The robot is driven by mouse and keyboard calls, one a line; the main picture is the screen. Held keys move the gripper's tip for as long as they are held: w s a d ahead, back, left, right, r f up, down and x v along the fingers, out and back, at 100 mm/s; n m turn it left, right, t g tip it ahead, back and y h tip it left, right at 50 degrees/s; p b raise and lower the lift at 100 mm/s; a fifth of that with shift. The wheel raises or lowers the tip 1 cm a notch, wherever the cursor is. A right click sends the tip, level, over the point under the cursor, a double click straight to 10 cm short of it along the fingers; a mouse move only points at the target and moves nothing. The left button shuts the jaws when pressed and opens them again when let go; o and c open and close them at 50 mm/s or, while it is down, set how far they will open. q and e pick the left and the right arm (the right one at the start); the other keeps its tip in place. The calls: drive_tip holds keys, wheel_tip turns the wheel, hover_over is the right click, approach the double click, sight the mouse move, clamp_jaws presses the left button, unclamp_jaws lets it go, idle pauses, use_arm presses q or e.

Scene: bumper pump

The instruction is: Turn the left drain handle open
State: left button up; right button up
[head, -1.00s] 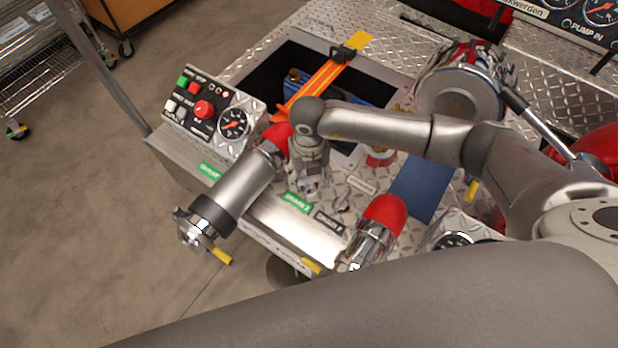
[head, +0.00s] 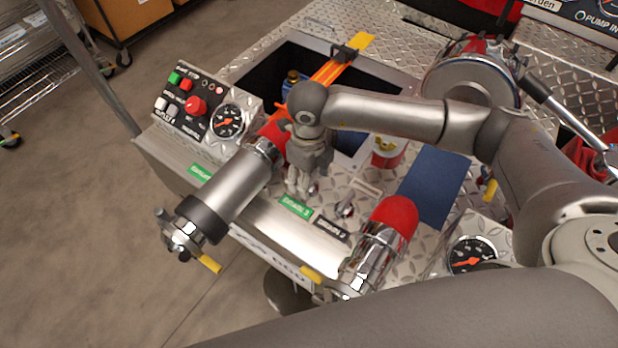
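The bumper panel carries a green label (head: 295,207) and a black label (head: 331,229) side by side. A small metal lever handle (head: 345,204) stands just above the black label. My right gripper (head: 298,186), on the arm coming in from the right, points down just above the green label. Its fingers cover the spot where the left drain handle would be, so I cannot make out that handle or any contact. The fingers look close together, but whether they are open or shut is unclear. My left gripper is not in view.
A large pipe outlet with a red collar and a yellow lever (head: 208,263) sticks out left of the gripper. A red-capped outlet (head: 396,215) stands at right. A control panel with a gauge (head: 228,121), an open bin with an orange strap (head: 335,68) and a blue pad (head: 432,183) surround it.

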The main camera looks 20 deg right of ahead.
drive_tip(key=shift+w+r, duration=0.1)
idle(0.4)
drive_tip(key=o, duration=0.7)
drive_tip(key=shift+o, duration=0.2)
wheel_tip(320, 180, up, 12)
idle(0.5)
